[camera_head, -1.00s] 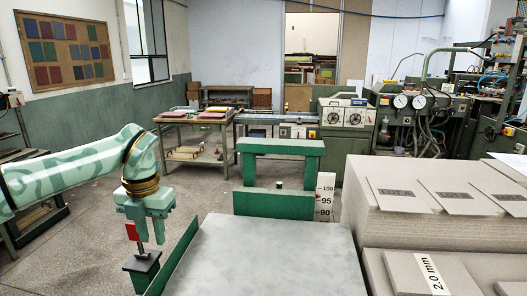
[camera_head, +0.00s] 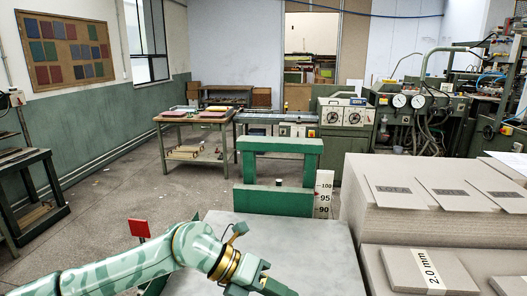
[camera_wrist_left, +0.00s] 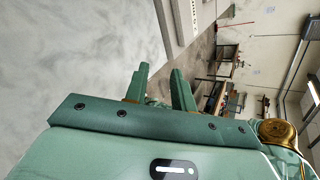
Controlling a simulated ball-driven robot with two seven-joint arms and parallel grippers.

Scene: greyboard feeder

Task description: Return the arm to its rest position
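My left arm (camera_head: 150,262) comes in low from the left and reaches over the near part of the grey metal table plate (camera_head: 285,240). Its gripper (camera_head: 265,287) is at the bottom edge of the head view, where the fingertips are partly cut off. In the left wrist view, the two green fingers (camera_wrist_left: 158,82) stand apart with nothing seen between them. A red tab (camera_head: 139,228) stands behind the arm, left of the plate, apart from the gripper; its base is hidden by the arm. My right gripper is not in view.
A green frame (camera_head: 275,200) stands at the plate's far edge, beside a number scale (camera_head: 323,195). Stacked greyboard (camera_head: 400,210) fills the right, with a "2.0 mm" label (camera_head: 428,268) in front. Open floor (camera_head: 110,195) lies left of the plate.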

